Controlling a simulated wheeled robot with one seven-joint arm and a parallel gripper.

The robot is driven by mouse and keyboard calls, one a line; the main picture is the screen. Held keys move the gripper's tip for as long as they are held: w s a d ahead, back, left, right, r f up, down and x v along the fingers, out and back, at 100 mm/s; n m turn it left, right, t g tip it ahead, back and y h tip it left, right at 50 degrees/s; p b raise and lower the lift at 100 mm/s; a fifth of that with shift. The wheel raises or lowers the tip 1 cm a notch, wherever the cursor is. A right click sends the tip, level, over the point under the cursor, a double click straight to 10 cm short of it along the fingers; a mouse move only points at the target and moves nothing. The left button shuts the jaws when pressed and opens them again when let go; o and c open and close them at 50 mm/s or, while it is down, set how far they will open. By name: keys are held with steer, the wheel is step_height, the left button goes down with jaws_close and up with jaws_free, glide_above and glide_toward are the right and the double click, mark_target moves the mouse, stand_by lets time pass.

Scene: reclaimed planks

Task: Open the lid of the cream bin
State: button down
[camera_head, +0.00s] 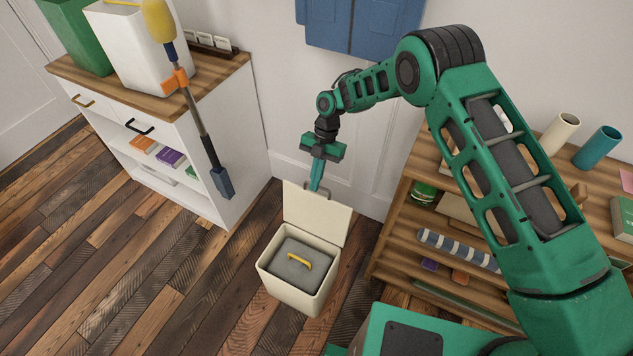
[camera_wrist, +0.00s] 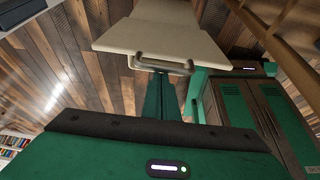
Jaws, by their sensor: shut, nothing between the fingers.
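The cream bin (camera_head: 291,292) stands on the plank floor with its lid (camera_head: 318,214) raised, tilted up at the back edge. Inside the bin lies a grey block (camera_head: 292,262) with a yellow handle. My gripper (camera_head: 316,186) is shut and empty, with its fingertips at the lid's upper edge, by a small grey bar handle. In the wrist view, the lid (camera_wrist: 165,38) and its bar handle (camera_wrist: 165,66) lie just beyond my shut fingertips (camera_wrist: 163,76). I cannot tell whether the fingers touch the handle.
A white cabinet (camera_head: 215,155) with a wooden top stands to the left, with a yellow-headed tool (camera_head: 205,140) in front of it. A wooden shelf unit (camera_head: 400,205) with several items stands to the right. The floor in front of the bin is clear at left.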

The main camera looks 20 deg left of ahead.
steer(key=shift+w+d, duration=0.2)
steer(key=shift+w, duration=0.05)
stand_by(0.3)
steer(key=s+v, duration=0.1)
steer(key=v, duration=0.8)
steer(key=shift+r, duration=0.4)
